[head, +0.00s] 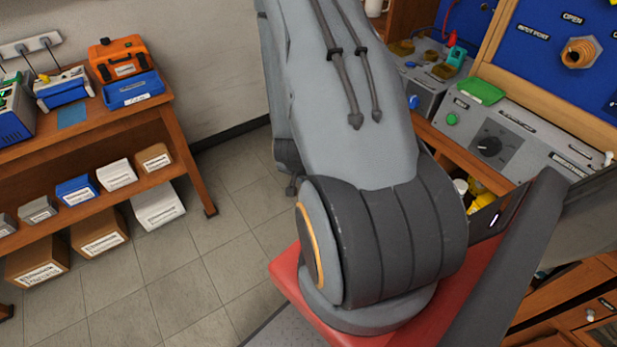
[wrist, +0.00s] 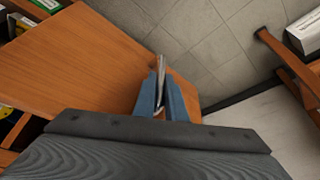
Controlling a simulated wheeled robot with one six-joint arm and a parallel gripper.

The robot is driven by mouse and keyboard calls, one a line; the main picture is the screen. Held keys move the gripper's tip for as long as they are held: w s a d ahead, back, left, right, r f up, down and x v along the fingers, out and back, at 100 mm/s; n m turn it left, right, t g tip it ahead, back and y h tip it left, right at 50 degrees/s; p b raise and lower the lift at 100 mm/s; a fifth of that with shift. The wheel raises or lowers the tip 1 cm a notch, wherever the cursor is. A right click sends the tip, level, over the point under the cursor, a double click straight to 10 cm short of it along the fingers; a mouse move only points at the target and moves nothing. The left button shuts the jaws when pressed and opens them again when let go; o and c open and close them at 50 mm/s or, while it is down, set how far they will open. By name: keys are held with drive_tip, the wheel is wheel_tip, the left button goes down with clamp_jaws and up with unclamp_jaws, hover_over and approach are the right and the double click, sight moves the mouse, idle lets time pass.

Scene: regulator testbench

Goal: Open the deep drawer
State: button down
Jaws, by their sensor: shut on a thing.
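In the wrist view, my gripper (wrist: 160,100) has blue fingers closed on a thin, shiny metal bar (wrist: 161,69), which looks like a handle. The bar lies at the right edge of a broad brown wooden panel (wrist: 90,50). I cannot tell for sure whether this panel is the deep drawer's front. In the head view my arm covers the middle, and my gripper does not show. A wooden drawer front with a small round knob (head: 590,315) shows at the lower right; whether it is the deep drawer is unclear.
The workbench with a grey control box (head: 530,140) and a blue panel (head: 545,40) stands at the right. Yellow items (head: 480,195) sit below its top. A wooden shelf (head: 150,105) with boxes stands at the left.

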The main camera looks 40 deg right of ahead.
drive_tip(key=shift+w+a, duration=0.1)
drive_tip(key=shift+a, duration=0.4)
drive_tip(key=c, duration=2.1)
unclamp_jaws()
drive_tip(key=shift+b+v, duration=0.55)
drive_tip(key=shift+v, duration=3.4)
drive_tip(key=shift+w, duration=0.1)
